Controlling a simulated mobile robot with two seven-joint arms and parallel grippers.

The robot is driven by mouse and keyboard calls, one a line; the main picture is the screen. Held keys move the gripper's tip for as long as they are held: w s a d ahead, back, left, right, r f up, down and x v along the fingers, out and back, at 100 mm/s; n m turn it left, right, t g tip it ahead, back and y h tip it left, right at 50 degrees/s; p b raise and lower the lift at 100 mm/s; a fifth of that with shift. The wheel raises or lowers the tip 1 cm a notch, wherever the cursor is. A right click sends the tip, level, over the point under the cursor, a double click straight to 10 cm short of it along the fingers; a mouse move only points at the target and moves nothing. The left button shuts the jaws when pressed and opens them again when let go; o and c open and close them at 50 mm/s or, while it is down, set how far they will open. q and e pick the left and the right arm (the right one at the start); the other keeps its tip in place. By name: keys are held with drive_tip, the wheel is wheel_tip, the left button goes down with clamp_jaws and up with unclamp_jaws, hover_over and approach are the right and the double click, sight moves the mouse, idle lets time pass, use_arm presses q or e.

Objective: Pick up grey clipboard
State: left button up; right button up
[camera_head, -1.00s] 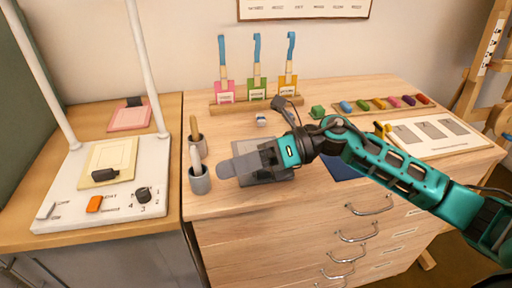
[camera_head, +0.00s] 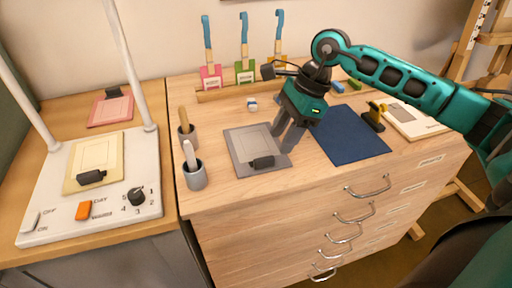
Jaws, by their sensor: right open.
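The grey clipboard (camera_head: 248,142) lies flat on the wooden drawer table, with a black clip (camera_head: 262,163) at its near edge. My right gripper (camera_head: 283,146) points down over the clipboard's right edge. Its grey fingers are open, with the tips close to the board near the clip. I cannot tell whether they touch it. My left gripper is not in view.
A dark blue cloth (camera_head: 352,140) lies to the right of the clipboard. Two grey cups with tools, the nearer one (camera_head: 196,178) and one behind, stand to its left. A white copy stand (camera_head: 122,205) is at left.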

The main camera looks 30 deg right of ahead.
sight(272, 157)
drive_tip(key=x, duration=0.5)
drive_tip(key=shift+s+a+f, duration=0.15)
drive_tip(key=shift+s+a, duration=0.05)
drive_tip(key=shift+a, duration=0.1)
clamp_jaws()
